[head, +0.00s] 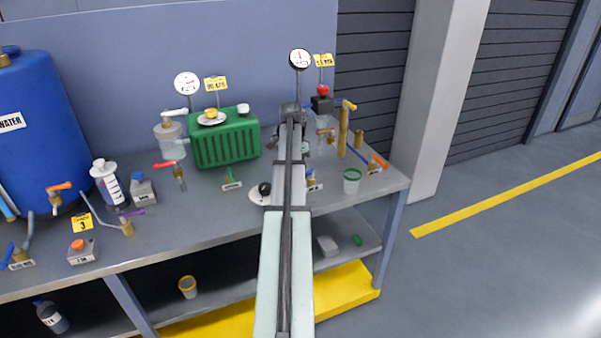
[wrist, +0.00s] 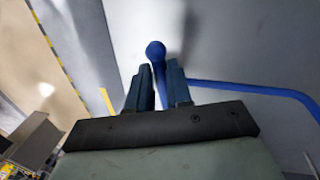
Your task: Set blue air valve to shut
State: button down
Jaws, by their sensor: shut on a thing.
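My gripper (wrist: 159,68) shows in the wrist view with its two dark fingers close together around a blue lever (wrist: 156,52) with a rounded end. The rounded end sticks out past the fingertips. A small blue handle (head: 311,182) on a brass fitting shows just right of my arm, and another blue handle (head: 356,153) lies beside a tall brass cylinder. I cannot tell which fitting the held lever belongs to, nor whether its valve is open or shut.
A blue hose (wrist: 250,88) runs right of the fingers. The bench's front middle is fairly clear.

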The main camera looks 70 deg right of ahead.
jog(key=shift+w+d+m, duration=0.35)
jog(key=shift+m, duration=0.65)
jog(key=c, duration=1)
grip_release()
jog(key=shift+c, duration=0.2)
notch_tip(320, 180, up, 7)
jog(key=w+d, duration=0.1)
jog(key=shift+r, duration=0.2)
